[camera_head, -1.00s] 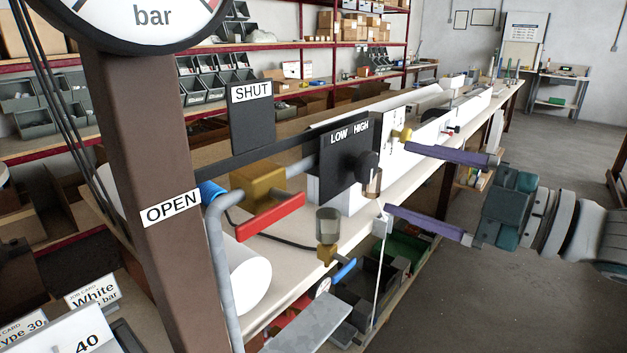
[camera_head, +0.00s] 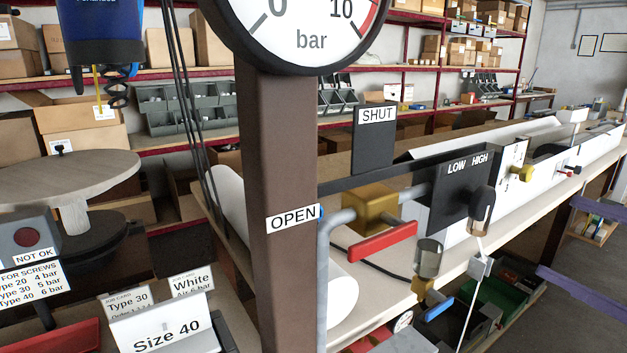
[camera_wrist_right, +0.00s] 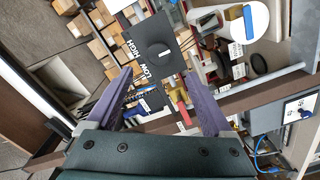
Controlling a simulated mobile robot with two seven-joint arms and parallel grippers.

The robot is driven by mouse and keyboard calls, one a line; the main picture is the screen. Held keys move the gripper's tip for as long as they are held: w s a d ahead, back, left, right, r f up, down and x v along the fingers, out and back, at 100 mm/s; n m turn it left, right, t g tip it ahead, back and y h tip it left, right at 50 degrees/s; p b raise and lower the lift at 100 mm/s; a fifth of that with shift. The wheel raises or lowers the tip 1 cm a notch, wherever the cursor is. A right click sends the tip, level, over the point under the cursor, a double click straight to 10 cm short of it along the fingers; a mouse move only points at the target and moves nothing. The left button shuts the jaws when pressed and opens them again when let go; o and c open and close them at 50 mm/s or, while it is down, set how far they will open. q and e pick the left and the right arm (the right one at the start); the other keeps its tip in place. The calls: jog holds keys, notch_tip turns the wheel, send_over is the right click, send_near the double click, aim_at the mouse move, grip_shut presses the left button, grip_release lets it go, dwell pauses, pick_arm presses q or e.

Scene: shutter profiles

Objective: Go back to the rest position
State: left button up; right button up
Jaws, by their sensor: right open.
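My right gripper (camera_head: 555,236) is at the right edge of the head view, where only its two purple fingers show, spread apart with nothing between them. It stands to the right of the black LOW/HIGH plate (camera_head: 447,212) and its dark knob (camera_head: 483,199), clear of both. In the right wrist view the open fingers (camera_wrist_right: 158,76) point toward the LOW/HIGH plate (camera_wrist_right: 125,60), with the bench fittings beyond. My left gripper is not in view.
A brown post (camera_head: 277,150) carries a bar gauge (camera_head: 305,25) and an OPEN label. A Size 40 card (camera_head: 170,330) and a round table (camera_head: 60,175) are at left.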

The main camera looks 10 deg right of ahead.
jog(key=s+a+f+m+g+h, duration=0.7)
jog(key=s+a+f+m+g, duration=0.15)
jog(key=f+m, duration=0.35)
jog(key=s+a+r+m+g, duration=0.1)
jog(key=s+a+m+g, duration=0.1)
jog(key=s+a+g, duration=0.45)
notch_tip(320, 180, up, 32)
jog(key=s+d+t+p, duration=0.1)
jog(key=s+t+p, duration=0.1)
jog(key=p, duration=3)
jog(key=shift+y, duration=0.3)
jog(key=shift+s+f, duration=0.1)
